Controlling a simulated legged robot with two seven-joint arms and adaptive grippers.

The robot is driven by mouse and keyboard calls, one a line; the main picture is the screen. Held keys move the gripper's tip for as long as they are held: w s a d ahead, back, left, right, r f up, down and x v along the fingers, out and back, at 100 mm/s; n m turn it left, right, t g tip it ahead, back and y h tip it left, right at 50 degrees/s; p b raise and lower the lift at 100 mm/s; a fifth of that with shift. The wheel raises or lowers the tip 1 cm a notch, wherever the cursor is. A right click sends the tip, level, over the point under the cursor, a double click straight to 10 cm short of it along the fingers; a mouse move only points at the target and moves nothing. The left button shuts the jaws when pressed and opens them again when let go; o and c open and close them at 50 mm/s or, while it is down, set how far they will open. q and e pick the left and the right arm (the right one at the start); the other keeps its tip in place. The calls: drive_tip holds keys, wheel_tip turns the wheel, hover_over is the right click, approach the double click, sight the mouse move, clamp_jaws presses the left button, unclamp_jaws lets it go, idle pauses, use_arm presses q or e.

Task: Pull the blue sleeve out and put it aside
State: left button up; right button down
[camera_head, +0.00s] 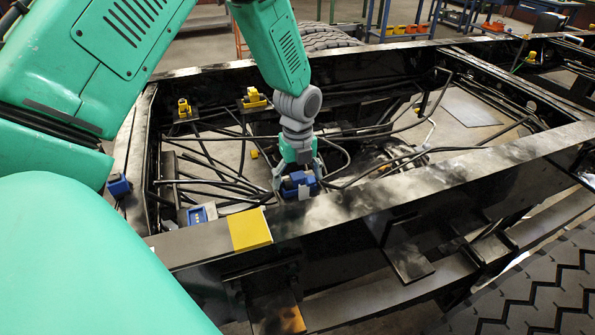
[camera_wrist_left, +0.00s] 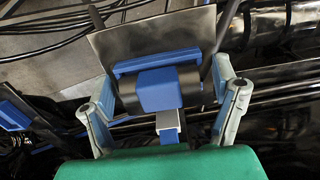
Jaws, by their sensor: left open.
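The blue sleeve (camera_head: 299,181) sits at the inner side of the near black frame rail, below my left gripper (camera_head: 297,175). In the left wrist view, a blue block (camera_wrist_left: 160,90) with a wider blue bar behind it sits on a dark body, against a grey plate. My left gripper (camera_wrist_left: 165,80) is open there, with one finger on each side of the blue part. I see gaps beside the block, and no clear contact. Which blue piece is the sleeve is hard to tell. My right gripper is out of view.
The near frame rail (camera_head: 370,195) carries a yellow patch (camera_head: 249,230). Another blue part (camera_head: 202,213) lies to the left, and one (camera_head: 119,186) is on the left rail. Black cables run through the frame. Yellow parts (camera_head: 254,98) stand at the far rail.

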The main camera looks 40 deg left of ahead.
use_arm(q)
drive_tip(key=shift+d, duration=0.15)
drive_tip(key=shift+d+r+p, duration=0.2)
drive_tip(key=shift+d+p, duration=0.1)
drive_tip(key=shift+p, duration=0.05)
drive_tip(key=shift+a+f, duration=0.1)
drive_tip(key=shift+a, duration=0.05)
drive_tip(key=shift+a, duration=0.1)
drive_tip(key=shift+c, duration=0.8)
drive_tip(key=c, duration=1.2)
drive_tip(key=o, duration=1.1)
